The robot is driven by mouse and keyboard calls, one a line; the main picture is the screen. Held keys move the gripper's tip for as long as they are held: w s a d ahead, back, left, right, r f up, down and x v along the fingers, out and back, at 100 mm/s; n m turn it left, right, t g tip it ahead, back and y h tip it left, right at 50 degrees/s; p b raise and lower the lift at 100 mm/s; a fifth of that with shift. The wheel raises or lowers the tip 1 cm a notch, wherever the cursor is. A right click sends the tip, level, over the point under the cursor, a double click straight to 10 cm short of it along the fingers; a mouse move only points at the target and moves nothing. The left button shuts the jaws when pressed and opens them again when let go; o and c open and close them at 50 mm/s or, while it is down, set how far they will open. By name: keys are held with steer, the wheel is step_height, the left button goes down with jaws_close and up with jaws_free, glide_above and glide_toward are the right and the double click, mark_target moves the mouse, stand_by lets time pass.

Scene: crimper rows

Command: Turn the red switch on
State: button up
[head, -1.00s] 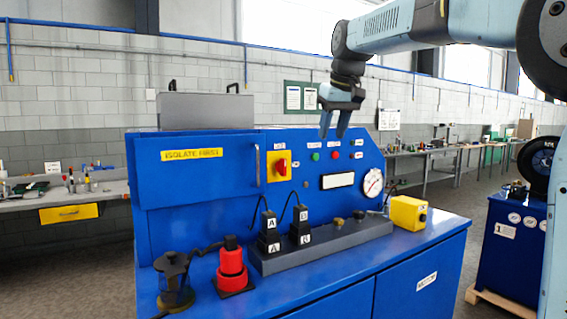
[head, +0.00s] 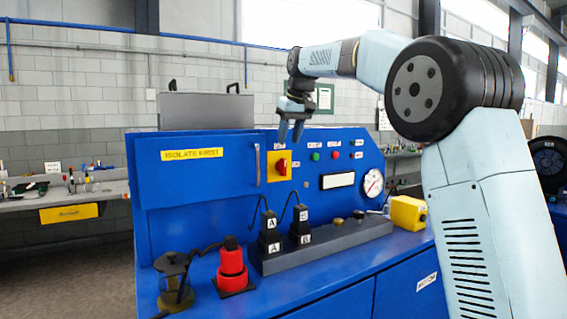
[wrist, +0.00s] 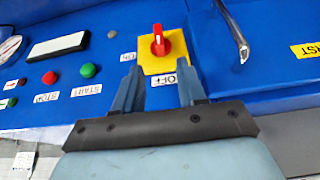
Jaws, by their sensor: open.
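The red switch (head: 282,166) is a rotary knob on a yellow plate (head: 270,167) on the upright blue panel. In the wrist view, which looks upside down, the red switch (wrist: 158,43) has its handle and pale mark lined up vertically, in line with the OFF label (wrist: 165,80). The ON label (wrist: 127,57) sits to its left there. My gripper (head: 291,138) is open and empty, its fingers pointing down just above the switch in the head view. In the wrist view my gripper (wrist: 160,88) spans the plate's OFF edge, apart from the knob.
A metal door handle (wrist: 232,30) stands out beside the switch. Green (wrist: 88,71) and red (wrist: 49,78) buttons lie on its other side. Below are black plugs (head: 269,231), a red connector (head: 232,264) and a yellow box (head: 408,212) on the blue bench.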

mark_target(284, 159)
steer(key=x, duration=0.9)
steer(key=shift+w+a+f, duration=0.1)
steer(key=shift+f, duration=0.05)
jaws_close()
